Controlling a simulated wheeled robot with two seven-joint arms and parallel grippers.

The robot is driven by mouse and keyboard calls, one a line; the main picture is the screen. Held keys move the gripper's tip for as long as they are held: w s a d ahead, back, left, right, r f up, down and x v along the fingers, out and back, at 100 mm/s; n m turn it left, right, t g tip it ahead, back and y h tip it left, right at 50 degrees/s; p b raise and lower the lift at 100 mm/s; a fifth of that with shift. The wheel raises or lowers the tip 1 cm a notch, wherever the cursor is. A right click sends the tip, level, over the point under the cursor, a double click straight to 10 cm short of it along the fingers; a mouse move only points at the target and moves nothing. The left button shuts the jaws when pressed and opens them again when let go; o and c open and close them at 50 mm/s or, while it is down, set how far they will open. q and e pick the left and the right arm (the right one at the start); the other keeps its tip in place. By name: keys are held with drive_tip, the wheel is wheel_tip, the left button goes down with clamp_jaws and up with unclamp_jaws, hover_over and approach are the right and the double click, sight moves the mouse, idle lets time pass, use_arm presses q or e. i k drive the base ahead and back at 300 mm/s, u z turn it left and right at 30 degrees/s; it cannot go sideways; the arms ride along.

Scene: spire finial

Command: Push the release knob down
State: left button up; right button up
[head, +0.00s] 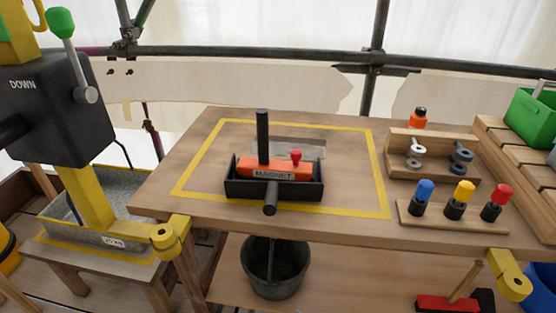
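The orange-red magnet block (280,169), labelled MAGNET, sits in a black open-topped holder (274,190) on the wooden bench. A small red knob (296,154) stands up from the right part of its top; it appears to be the release knob. A tall black post (263,137) rises at the left of the block. A short dark handle (270,198) sticks out at the front of the holder. Neither of my grippers shows in the head view, and nothing visible touches the knob.
A yellow outline (384,180) surrounds the holder on the bench (190,155). Blue (425,190), yellow (464,190) and red (502,194) knobs stand on a strip at right. A lever machine (55,105) marked DOWN stands at left. A bucket (275,268) is below.

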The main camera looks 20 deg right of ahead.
sight(295, 154)
drive_tip(key=k, duration=1.15)
drive_tip(key=z, duration=0.85)
drive_tip(key=i, duration=1.25)
drive_tip(key=u, duration=0.4)
